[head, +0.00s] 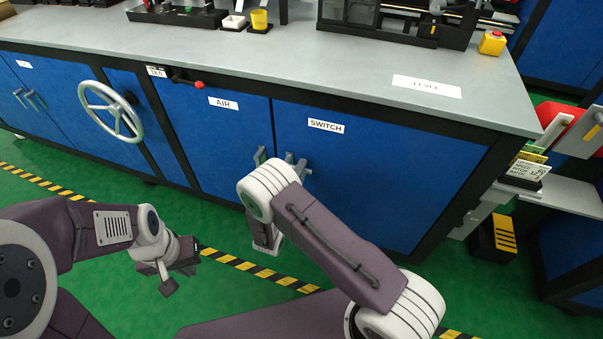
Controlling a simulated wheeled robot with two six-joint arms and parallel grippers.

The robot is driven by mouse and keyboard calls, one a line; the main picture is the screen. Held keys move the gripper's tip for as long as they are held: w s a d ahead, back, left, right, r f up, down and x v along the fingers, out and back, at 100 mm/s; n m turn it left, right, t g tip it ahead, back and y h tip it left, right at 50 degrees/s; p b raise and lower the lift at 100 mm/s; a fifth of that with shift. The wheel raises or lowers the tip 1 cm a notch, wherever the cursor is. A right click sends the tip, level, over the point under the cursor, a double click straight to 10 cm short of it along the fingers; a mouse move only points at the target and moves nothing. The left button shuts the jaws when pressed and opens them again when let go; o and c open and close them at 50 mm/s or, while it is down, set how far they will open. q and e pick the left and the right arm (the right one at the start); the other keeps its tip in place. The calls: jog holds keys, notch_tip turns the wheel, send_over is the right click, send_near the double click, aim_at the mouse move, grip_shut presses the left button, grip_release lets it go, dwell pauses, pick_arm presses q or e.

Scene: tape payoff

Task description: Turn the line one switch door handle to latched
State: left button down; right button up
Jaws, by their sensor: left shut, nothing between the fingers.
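The blue switch door (390,175) is on the front of the bench, under a white "SWITCH" label (326,126). Its grey handle (301,166) is at the door's left edge, partly hidden by my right arm; I cannot tell its exact angle. My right gripper (265,240) is below the wrist, in front of and lower than the handle in the picture. Its fingers are mostly hidden, so its opening is unclear. My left gripper (168,277) is shut and empty, above the green floor at lower left, well apart from the door.
The air door (222,150) is left of the switch door, with its own grey handle (261,156). A grey handwheel (110,111) and a red-knobbed lever (188,80) stick out further left. Yellow-black tape (240,264) crosses the floor. A side shelf (560,190) stands at right.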

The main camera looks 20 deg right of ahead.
jog(key=shift+w+d, duration=0.3)
jog(key=shift+w, duration=0.1)
grip_shut()
dwell(1.2)
